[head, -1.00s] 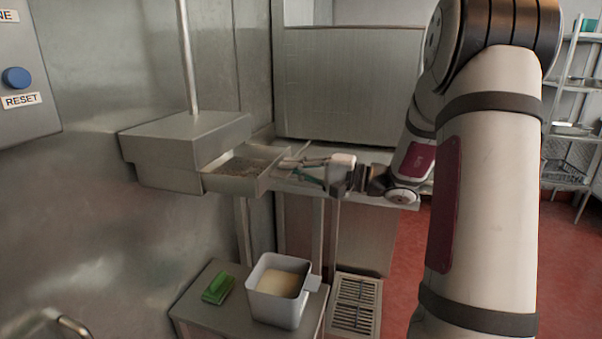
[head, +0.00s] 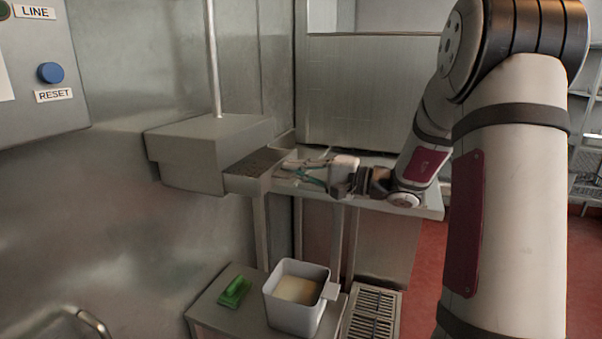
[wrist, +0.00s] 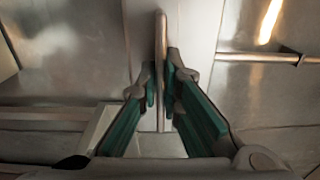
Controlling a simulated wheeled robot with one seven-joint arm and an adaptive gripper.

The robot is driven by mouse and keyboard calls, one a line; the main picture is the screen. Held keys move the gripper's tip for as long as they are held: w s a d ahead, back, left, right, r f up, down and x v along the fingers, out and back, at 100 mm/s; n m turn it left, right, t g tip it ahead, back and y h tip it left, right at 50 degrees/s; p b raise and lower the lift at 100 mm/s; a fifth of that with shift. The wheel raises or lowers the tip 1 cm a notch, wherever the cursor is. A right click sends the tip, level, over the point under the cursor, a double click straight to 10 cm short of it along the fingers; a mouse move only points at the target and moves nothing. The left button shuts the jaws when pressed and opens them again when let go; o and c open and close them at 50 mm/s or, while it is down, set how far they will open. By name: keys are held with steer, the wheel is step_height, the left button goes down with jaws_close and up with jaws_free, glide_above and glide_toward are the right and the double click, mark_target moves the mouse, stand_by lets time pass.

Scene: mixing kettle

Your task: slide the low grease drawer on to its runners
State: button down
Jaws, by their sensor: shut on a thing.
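The low grease drawer (head: 246,186) is a shallow grey metal tray with dark grainy contents. In the head view it sits partly inside the grey metal housing (head: 182,165), with its right end sticking out. My gripper (head: 287,166) reaches in from the right and is shut on the drawer's outer end. In the wrist view, the green-padded fingers of my gripper (wrist: 161,88) close on a thin metal edge. The runners are hidden inside the housing, and the exact grip point is partly hidden by the fingers.
A steel shelf (head: 425,205) lies behind and below my gripper. Below stands a small table (head: 208,312) with a green scrubber (head: 234,291) and a white tub of pale contents (head: 293,312). A control panel (head: 40,95) is on the left wall.

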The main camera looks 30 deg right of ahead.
mark_target(263, 167)
steer(key=shift+b+x, duration=1.65)
steer(key=shift+x, duration=2.4)
steer(key=shift+w+a+f+b, duration=0.2)
steer(key=shift+f+b, duration=0.1)
steer(key=shift+b, duration=0.3)
steer(key=c, duration=1.2)
jaws_free()
steer(key=shift+s+d, duration=0.1)
steer(key=shift+d, duration=0.05)
steer(key=shift+b+v, duration=0.4)
steer(key=shift+v, duration=3)
